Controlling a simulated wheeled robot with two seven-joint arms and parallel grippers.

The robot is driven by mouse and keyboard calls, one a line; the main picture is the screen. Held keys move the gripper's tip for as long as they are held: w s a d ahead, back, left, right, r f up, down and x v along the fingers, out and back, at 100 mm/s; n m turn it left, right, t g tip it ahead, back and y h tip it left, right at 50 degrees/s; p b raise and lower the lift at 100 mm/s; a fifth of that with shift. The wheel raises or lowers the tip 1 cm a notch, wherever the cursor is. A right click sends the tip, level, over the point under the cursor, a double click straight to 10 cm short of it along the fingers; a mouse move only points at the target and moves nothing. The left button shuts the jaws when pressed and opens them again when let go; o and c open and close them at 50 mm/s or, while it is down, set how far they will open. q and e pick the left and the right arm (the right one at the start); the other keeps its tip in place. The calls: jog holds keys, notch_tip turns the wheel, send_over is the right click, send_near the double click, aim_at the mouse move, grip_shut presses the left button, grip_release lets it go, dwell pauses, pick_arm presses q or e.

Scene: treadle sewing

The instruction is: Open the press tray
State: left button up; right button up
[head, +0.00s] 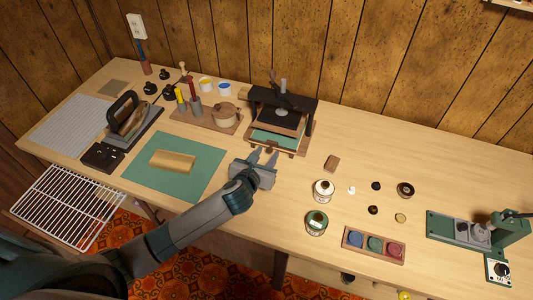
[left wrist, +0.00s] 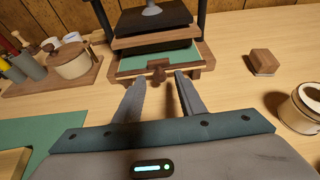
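The press (head: 283,108) stands at the back middle of the table, with a black frame, a dark plate and a screw on top. Its press tray (head: 275,137) is low at the front, wooden-edged with a green surface, and also shows in the left wrist view (left wrist: 133,65). A small brown knob (left wrist: 159,75) sits at the middle of the tray's front edge. My left gripper (head: 263,156) is just in front of the tray, fingers apart and pointing at it. In the left wrist view the open fingers (left wrist: 158,82) lie either side of the knob, with nothing visibly gripped. My right gripper is not in view.
A wooden block (head: 332,163) and jars (head: 323,190) stand to the right of the gripper. A wooden rack (head: 205,118) with a round pot is left of the press. A green mat (head: 205,180) lies front left.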

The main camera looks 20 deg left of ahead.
pick_arm(q)
jog(key=shift+w+f, duration=0.1)
jog(key=shift+w, duration=0.2)
jog(key=shift+c, duration=0.2)
grip_shut()
jog(key=shift+s, duration=0.15)
